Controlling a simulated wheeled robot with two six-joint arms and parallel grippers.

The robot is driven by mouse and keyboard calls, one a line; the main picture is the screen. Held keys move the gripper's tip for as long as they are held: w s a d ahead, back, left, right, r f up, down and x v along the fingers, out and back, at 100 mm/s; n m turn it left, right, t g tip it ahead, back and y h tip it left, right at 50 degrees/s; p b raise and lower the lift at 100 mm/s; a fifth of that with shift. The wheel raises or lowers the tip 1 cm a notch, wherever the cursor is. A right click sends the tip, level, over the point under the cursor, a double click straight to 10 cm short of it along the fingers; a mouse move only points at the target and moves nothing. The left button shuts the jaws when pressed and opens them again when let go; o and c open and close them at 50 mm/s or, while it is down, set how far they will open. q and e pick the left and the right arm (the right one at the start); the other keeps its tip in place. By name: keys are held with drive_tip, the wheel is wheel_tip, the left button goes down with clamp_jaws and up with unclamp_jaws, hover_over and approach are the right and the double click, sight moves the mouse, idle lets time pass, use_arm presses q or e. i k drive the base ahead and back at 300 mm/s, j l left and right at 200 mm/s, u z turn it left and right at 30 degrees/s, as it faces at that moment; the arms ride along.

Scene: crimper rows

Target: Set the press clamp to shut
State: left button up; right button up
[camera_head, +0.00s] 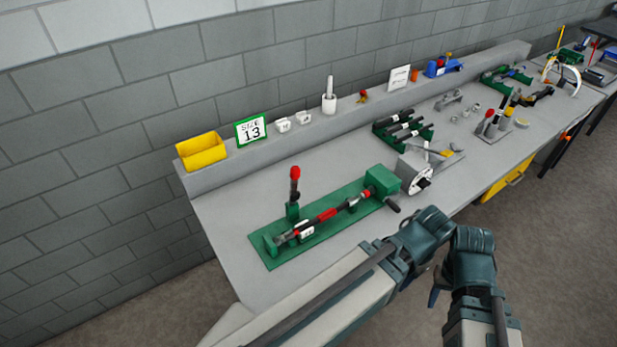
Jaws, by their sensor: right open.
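The press clamp is a long green fixture on the bench; its flat green base (338,222) lies along the near side. A lever with a red knob (295,172) stands nearly upright at its left end. A dark and red rod-like piece (328,214) lies along the fixture, between the left-end block and a green block (381,179) at the right end. My right gripper (437,288) is partly seen low in the picture, right of the fixture and apart from it. It is open, and I see nothing in it. My left gripper is not in view.
A grey crimping device (415,172) and a green rack (403,130) stand right of the fixture. Bare bench (232,217) lies left of it.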

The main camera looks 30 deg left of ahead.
sight(294, 195)
drive_tip(key=i+l, duration=0.3)
drive_tip(key=i, duration=0.2)
drive_tip(key=i+l, duration=0.3)
drive_tip(key=i, duration=0.2)
drive_tip(key=u, duration=2.25)
drive_tip(key=l, duration=0.1)
